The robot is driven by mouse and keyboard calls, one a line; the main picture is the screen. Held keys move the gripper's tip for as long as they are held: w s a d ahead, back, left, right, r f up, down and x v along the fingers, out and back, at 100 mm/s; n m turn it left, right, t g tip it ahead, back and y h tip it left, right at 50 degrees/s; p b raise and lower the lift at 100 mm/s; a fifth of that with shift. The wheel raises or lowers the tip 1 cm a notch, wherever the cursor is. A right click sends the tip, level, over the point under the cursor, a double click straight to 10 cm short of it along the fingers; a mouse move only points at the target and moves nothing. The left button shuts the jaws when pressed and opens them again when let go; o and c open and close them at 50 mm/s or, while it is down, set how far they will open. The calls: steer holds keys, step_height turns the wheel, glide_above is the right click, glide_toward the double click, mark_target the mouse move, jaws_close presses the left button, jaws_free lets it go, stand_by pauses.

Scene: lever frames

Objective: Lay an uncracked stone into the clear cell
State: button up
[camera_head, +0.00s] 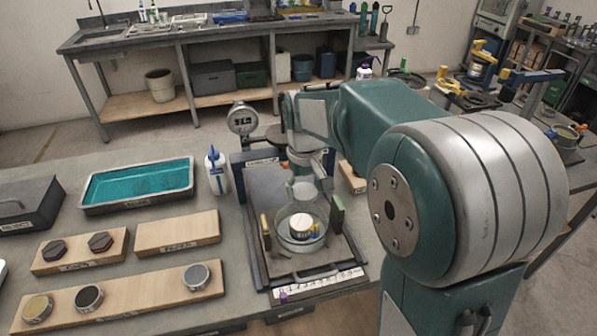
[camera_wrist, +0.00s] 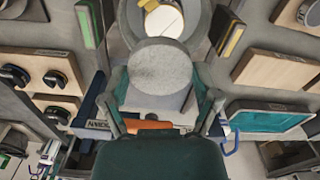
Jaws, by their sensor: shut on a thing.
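My gripper (camera_wrist: 162,88) is shut on a round grey stone (camera_wrist: 160,66), with a finger at each side of it. The stone's visible face looks plain, with no clear crack; its other side is hidden. In the head view my gripper (camera_head: 304,170) points down, and the stone (camera_head: 303,190) is above the clear cell (camera_head: 300,240). The cell is a round glass dish on a dark framed stand. A pale, round-topped piece (camera_head: 301,226) sits inside it. In the wrist view the cell's rim (camera_wrist: 208,38) is partly hidden behind the stone. I cannot tell the exact gap between stone and cell.
Upright posts (camera_head: 265,230) flank the cell. To the left are a long board (camera_head: 135,292) with round pieces, a board (camera_head: 75,262) with two dark hexagonal pieces, an empty board (camera_head: 178,232) and a teal-filled tray (camera_head: 138,186). A bottle (camera_head: 216,172) and a gauge (camera_head: 242,118) stand near the stand.

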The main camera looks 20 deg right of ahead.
mark_target(302, 222)
steer(key=shift+a, duration=0.4)
steer(key=shift+a+f, duration=0.3)
steer(key=shift+f, duration=0.05)
steer(key=shift+d+f, duration=0.3)
steer(key=shift+f, duration=0.2)
steer(key=shift+d+f, duration=0.3)
steer(key=shift+f, duration=0.2)
steer(key=shift+a+f, duration=0.25)
steer(key=shift+f, duration=0.4)
steer(key=shift+a+f, duration=0.2)
steer(key=shift+f, duration=0.45)
steer(key=shift+d+f, duration=0.25)
steer(key=shift+f, duration=0.7)
steer(key=shift+a+f, duration=0.1)
steer(key=shift+f, duration=0.6)
steer(key=o, duration=1)
